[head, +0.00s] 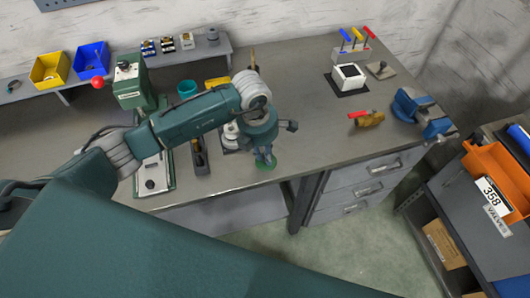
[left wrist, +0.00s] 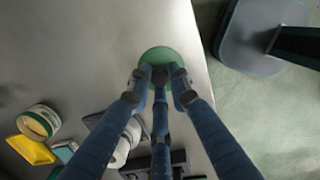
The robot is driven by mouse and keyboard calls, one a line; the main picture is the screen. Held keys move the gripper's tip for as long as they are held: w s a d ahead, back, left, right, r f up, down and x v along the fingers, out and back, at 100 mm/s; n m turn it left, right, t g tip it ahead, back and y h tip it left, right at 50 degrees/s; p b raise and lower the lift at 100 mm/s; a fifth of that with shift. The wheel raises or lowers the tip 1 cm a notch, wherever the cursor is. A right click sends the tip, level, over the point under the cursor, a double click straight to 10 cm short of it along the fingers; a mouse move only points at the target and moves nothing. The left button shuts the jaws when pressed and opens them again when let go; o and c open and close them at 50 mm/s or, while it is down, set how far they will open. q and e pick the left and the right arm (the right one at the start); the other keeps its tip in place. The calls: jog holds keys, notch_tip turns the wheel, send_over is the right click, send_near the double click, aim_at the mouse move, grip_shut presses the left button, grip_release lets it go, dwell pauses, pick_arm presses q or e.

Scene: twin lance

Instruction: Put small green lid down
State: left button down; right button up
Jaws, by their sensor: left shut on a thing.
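The small green lid (head: 267,166) is a flat disc at the front part of the grey workbench, below my left gripper. My left gripper (head: 264,157) points down with its fingers shut on it. In the left wrist view the lid (left wrist: 158,54) shows as a green disc between and beyond the tips of my left gripper (left wrist: 161,74), which partly hide it. The lid is at or very near the bench top; I cannot tell if it touches. My right gripper is not in view.
The bench (head: 300,120) is clear right of the lid. White round parts (head: 230,138) on a dark base stand just left of it. Farther off are a teal cup (head: 187,88), a white container (head: 348,76), a red-handled brass valve (head: 369,119) and a blue vise (head: 418,108).

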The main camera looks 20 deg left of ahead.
aim_at(261, 163)
pick_arm(q)
jog(key=c, duration=1.6)
grip_release()
jog(key=shift+r+p, duration=0.15)
jog(key=shift+p, duration=0.15)
jog(key=shift+r+b, duration=0.3)
jog(key=shift+b, duration=0.05)
jog(key=r+b, duration=0.1)
jog(key=r, duration=0.2)
jog(key=r+b, duration=0.1)
jog(key=r, duration=0.3)
jog(key=s+a+r+b, duration=0.1)
jog(key=r, duration=0.3)
jog(key=shift+r+b, duration=0.1)
jog(key=shift+b, duration=0.2)
